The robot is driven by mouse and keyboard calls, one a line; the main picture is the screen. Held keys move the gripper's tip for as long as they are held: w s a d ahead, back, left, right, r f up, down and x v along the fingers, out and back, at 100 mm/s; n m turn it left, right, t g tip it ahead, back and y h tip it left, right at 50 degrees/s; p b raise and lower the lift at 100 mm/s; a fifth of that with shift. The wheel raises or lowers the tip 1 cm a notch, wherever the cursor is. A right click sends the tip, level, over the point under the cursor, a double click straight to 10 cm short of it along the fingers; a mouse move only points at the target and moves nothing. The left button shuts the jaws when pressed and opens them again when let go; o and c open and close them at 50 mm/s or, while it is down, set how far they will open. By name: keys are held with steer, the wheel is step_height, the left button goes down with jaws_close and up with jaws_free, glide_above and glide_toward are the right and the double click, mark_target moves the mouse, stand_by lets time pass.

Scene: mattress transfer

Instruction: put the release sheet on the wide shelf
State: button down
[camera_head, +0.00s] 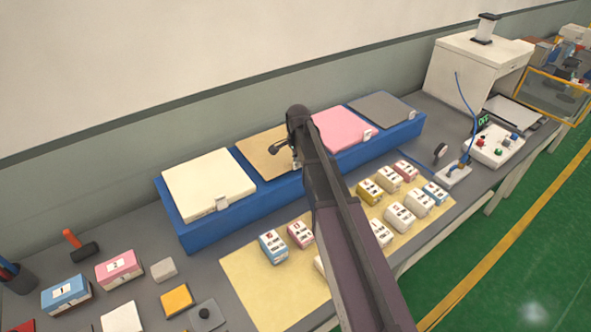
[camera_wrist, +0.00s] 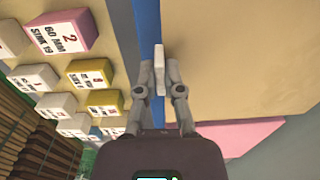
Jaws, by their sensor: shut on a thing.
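A tan sheet (camera_head: 262,151), which I take for the release sheet, lies on the long blue stand (camera_head: 205,231) between a cream pad and a pink sheet. My arm hides its right part in the head view. In the wrist view, the tan sheet (camera_wrist: 240,60) fills the right side. My gripper (camera_wrist: 159,84) is shut on the white tab (camera_wrist: 159,62) at the sheet's front edge, beside the stand's blue face (camera_wrist: 147,20). In the head view the fingers are mostly hidden by my arm. I cannot make out which thing is the wide shelf.
The cream pad (camera_head: 208,181), pink sheet (camera_head: 341,128) and grey sheet (camera_head: 381,107) share the stand. Several small labelled boxes stand on a yellow mat (camera_head: 255,285) in front. A white cabinet (camera_head: 470,70) and a control box (camera_head: 494,146) are at the right.

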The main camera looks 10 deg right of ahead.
steer(key=shift+f+b, duration=0.75)
steer(key=shift+f, duration=0.55)
steer(key=c, duration=0.8)
jaws_free()
steer(key=shift+o, duration=0.2)
steer(key=shift+r, duration=0.25)
step_height(320, 180, up, 12)
steer(key=p, duration=1.2)
steer(key=shift+s, duration=0.1)
steer(key=shift+s, duration=0.1)
